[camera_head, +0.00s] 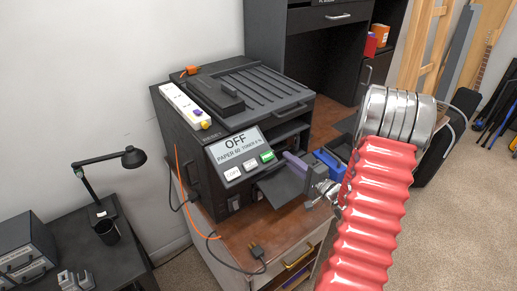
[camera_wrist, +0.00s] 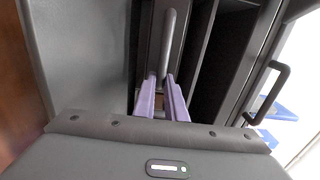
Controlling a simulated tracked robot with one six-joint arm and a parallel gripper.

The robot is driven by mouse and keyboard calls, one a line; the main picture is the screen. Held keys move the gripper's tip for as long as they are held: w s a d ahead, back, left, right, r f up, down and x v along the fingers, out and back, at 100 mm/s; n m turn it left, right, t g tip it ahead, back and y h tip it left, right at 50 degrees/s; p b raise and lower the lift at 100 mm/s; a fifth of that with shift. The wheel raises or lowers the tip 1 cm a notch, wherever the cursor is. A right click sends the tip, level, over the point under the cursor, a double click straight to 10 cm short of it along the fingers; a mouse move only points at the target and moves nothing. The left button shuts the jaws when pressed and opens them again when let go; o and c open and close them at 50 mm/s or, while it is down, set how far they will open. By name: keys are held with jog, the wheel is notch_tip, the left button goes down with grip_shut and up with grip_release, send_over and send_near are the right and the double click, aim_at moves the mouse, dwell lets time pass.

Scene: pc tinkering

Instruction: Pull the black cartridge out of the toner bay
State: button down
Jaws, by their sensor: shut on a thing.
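In the wrist view, an upright grey handle (camera_wrist: 169,42) shows in a narrow dark bay (camera_wrist: 145,45), apparently on the black cartridge. My gripper (camera_wrist: 163,82) is shut on this handle with its purple fingers. In the head view my gripper (camera_head: 286,158) is at the printer's front, right of the panel. The cartridge body is mostly hidden in the bay, and I cannot tell how deep it sits.
A dark flap (camera_head: 281,188) juts out below my gripper. A black handle (camera_wrist: 270,90) stands right of the bay. A blue bin (camera_head: 330,163) is beside the printer. A loose plug (camera_head: 256,251) lies on the cabinet's front. A power strip (camera_head: 185,105) lies on the printer.

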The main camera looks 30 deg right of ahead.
jog(key=shift+s, duration=0.7)
jog(key=c, duration=1.7)
grip_release()
jog(key=s, duration=0.5)
jog(key=s+d, duration=0.1)
jog(key=s, duration=0.2)
jog(key=shift+d, duration=0.1)
jog(key=shift+o, duration=0.2)
